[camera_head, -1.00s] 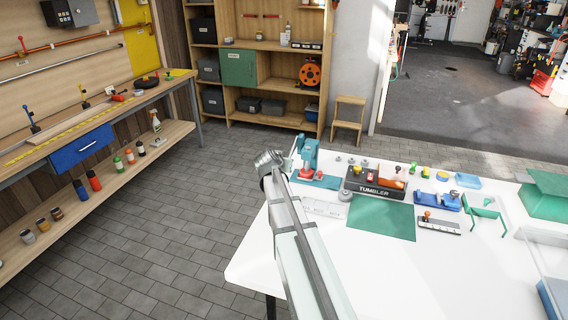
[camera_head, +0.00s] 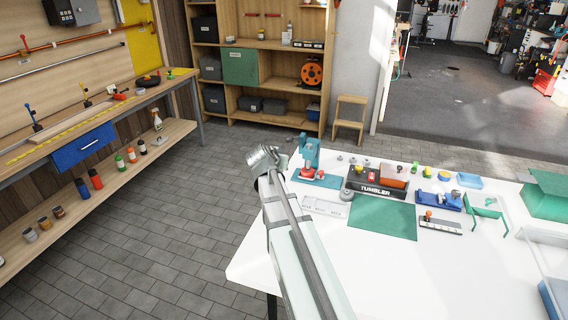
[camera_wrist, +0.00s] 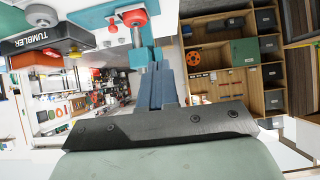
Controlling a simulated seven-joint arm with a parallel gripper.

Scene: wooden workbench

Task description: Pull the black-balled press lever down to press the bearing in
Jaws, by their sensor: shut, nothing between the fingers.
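The teal press (camera_head: 309,152) stands at the far left of the white table, with a red part (camera_head: 306,173) at its base. In the wrist view the teal press (camera_wrist: 147,58) appears turned, with its red part (camera_wrist: 134,18) near the top. I cannot make out the lever, its black ball or the bearing in either view. My gripper (camera_wrist: 160,122) shows in the wrist view as a dark bar across the lower middle, in front of the press; it is shut and empty. In the head view my arm's end is left of the press, and the fingers cannot be made out.
A black TUMBLER box (camera_head: 377,187) is right of the press, with a green mat (camera_head: 382,221) in front. A white marked strip (camera_head: 325,207) lies near my arm. Several small parts and a blue fixture (camera_head: 438,201) are farther right. The table's front middle is clear.

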